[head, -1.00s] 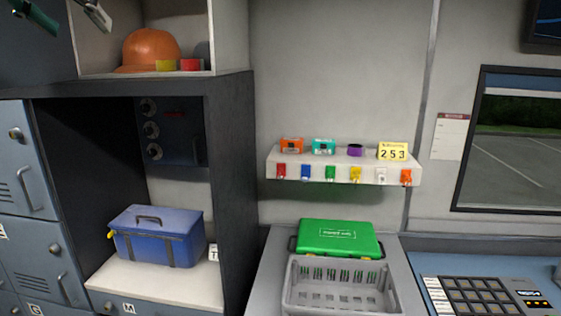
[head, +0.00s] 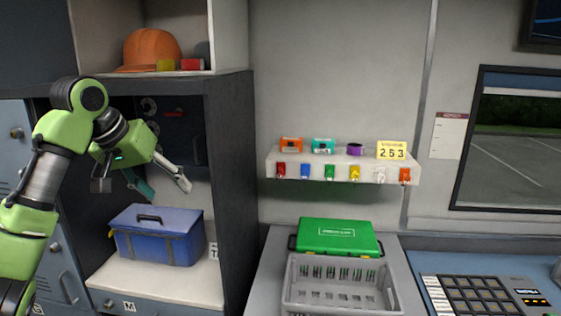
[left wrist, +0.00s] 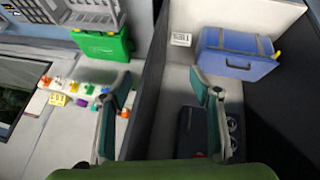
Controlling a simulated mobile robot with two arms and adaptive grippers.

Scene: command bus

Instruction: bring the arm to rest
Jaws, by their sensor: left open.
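My left arm comes in from the left in the head view, and its left gripper (head: 168,184) is in front of the open cabinet bay, above the blue case. The gripper is open and its fingers are apart with nothing between them. In the left wrist view the two fingers of the gripper (left wrist: 166,88) stand on either side of the cabinet's dark side panel. My right gripper does not show.
A blue case (head: 158,236) stands on the white bay shelf. An orange helmet (head: 150,50) sits above. To the right are a green case (head: 336,238), a grey basket (head: 340,288) and a wall shelf (head: 340,168) with colored tags. Open air lies right of the cabinet.

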